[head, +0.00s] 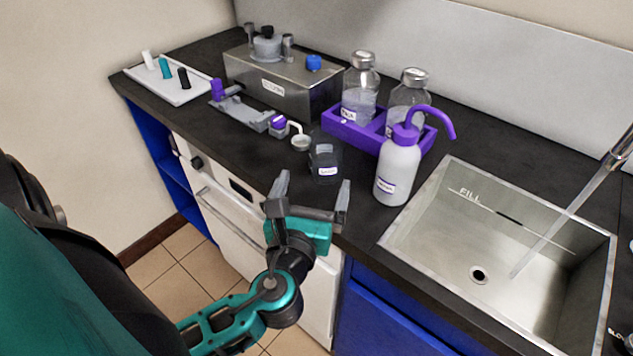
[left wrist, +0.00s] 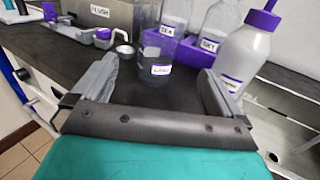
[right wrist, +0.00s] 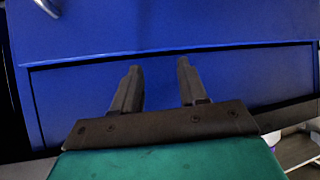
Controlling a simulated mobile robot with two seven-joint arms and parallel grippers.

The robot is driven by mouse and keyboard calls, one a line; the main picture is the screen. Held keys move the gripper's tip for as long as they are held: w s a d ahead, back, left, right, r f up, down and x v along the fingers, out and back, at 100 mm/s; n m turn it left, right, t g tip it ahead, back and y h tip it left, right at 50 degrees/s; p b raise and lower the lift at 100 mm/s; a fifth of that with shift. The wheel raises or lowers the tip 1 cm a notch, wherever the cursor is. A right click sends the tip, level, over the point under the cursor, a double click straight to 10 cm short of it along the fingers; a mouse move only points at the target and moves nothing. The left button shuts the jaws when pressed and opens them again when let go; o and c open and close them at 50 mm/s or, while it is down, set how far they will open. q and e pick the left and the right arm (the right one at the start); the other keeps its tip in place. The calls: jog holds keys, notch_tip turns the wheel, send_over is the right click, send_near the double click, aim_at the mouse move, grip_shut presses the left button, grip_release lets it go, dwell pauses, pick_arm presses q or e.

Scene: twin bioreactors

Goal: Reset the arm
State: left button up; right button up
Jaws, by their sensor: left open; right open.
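My right gripper (right wrist: 158,85) is open and empty in the right wrist view, facing a blue cabinet front (right wrist: 180,90). The right gripper is not seen in the head view.
A white wash bottle with purple top (head: 397,172) stands right of the beaker, beside the steel sink (head: 500,240). Behind are a purple rack with two bottles (head: 347,133) and a steel box (head: 275,88).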

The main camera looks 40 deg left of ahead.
pick_arm(q)
jog(key=s+a+f+n+g+h, duration=0.1)
jog(key=s+f+n+g, duration=0.25)
jog(key=n, duration=0.55)
jog(key=s+a+f+n+g, duration=0.25)
jog(key=f+n+g, duration=0.2)
jog(key=n, duration=0.45)
jog(key=s+d+f+n+g+h, duration=0.2)
jog(key=s+d+n+g+h, duration=0.35)
jog(key=s+d+n, duration=0.45)
jog(key=w+d+f+t+h, duration=0.1)
jog(key=w+f+t+h, duration=0.1)
jog(key=w+f+t, duration=0.5)
jog(key=shift+w+d+f+n+t, duration=0.15)
jog(key=shift+w+f+n+t, duration=0.25)
jog(key=shift+w+f, duration=0.55)
jog(key=shift+h, duration=0.25)
jog(key=shift+s, duration=0.1)
